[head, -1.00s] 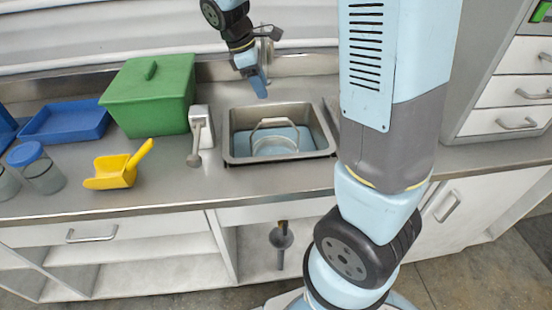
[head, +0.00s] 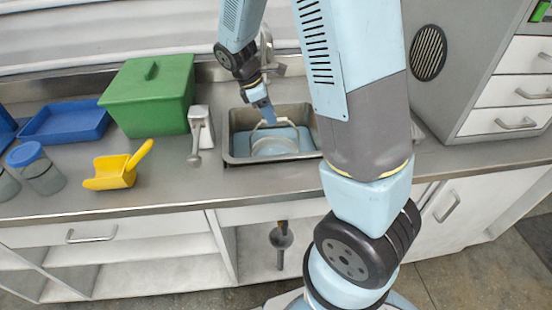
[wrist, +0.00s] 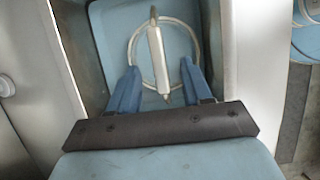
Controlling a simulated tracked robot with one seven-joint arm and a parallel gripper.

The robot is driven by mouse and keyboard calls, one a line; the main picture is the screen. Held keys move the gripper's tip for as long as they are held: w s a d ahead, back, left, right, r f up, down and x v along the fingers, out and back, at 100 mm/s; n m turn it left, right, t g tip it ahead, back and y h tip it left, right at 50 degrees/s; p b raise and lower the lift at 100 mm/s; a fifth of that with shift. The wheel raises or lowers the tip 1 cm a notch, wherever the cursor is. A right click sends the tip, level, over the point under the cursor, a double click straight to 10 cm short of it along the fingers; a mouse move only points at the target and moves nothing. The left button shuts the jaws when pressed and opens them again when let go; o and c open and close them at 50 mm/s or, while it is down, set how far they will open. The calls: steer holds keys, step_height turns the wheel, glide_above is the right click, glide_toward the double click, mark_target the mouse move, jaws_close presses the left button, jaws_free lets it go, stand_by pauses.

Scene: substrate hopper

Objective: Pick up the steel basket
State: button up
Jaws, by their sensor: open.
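The steel basket (head: 273,147) sits in the water of the sink basin (head: 230,160), with its arched handle standing up. From above, the wrist view shows its round rim (wrist: 133,46) and the handle's grip bar (wrist: 157,55) running lengthwise across it. My gripper (head: 268,117) is over the basin, close to the top of the handle. In the wrist view my gripper (wrist: 159,72) is open, with one blue finger on each side of the near end of the grip bar. I cannot tell the exact height gap. The basket's lower part is hard to make out.
Left of the basin are a white lever fixture (head: 199,130), a green lidded box (head: 152,95), a yellow scoop (head: 113,173), a blue tray (head: 66,122) and a blue-lidded jar (head: 38,170). A tap (head: 290,66) stands behind the basin. A grey cabinet (head: 470,70) stands right.

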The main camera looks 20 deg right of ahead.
steer(key=x, duration=0.5)
steer(key=shift+a, duration=0.1)
jaws_close()
stand_by(0.3)
stand_by(1.0)
